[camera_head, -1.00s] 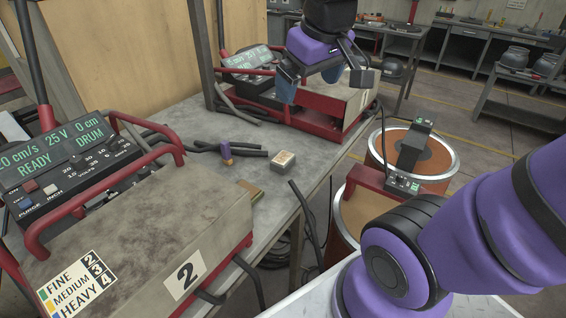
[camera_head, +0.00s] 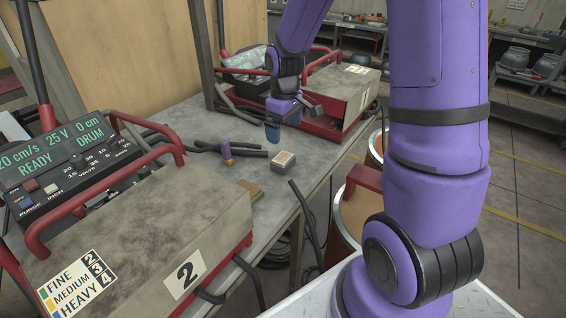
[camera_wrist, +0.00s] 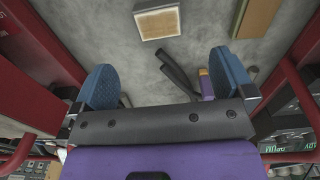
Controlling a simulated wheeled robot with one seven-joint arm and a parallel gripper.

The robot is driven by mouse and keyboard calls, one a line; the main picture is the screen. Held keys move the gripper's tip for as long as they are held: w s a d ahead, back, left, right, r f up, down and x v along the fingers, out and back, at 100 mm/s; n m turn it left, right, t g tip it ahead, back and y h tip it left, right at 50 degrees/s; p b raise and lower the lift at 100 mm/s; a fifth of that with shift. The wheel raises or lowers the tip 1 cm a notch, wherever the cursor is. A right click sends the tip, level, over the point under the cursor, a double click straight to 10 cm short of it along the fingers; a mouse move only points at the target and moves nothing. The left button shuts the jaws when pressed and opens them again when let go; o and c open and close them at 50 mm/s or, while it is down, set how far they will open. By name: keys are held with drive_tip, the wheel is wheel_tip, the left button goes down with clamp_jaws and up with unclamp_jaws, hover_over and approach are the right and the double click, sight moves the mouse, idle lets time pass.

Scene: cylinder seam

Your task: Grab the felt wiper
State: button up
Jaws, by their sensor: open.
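Small items lie on the grey bench (camera_head: 213,122), and I cannot tell for certain which is the felt wiper. One is a pale-topped block (camera_head: 283,159), also in the wrist view (camera_wrist: 157,22) at top middle. One is a flat brown piece (camera_head: 250,191), in the wrist view (camera_wrist: 257,16) at top right. One is a small upright purple and orange piece (camera_head: 226,151), partly hidden behind the right finger in the wrist view (camera_wrist: 206,84). My gripper (camera_head: 283,124) is open and empty above the bench, beyond the block; its blue fingers (camera_wrist: 165,82) are spread wide.
Dark rods (camera_head: 238,149) lie beside the upright piece. A red-framed machine (camera_head: 340,96) stands right behind my gripper, and a larger one (camera_head: 140,230) fills the near left. A drum (camera_head: 338,222) stands off the bench's right edge.

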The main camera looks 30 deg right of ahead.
sight(283, 157)
drive_tip(key=shift+w+f, duration=0.2)
drive_tip(key=shift+f, duration=2.7)
drive_tip(key=shift+w+f, duration=0.2)
drive_tip(key=shift+f, duration=2.7)
drive_tip(key=c, duration=1.1)
drive_tip(key=shift+c, duration=0.2)
drive_tip(key=shift+r, duration=0.15)
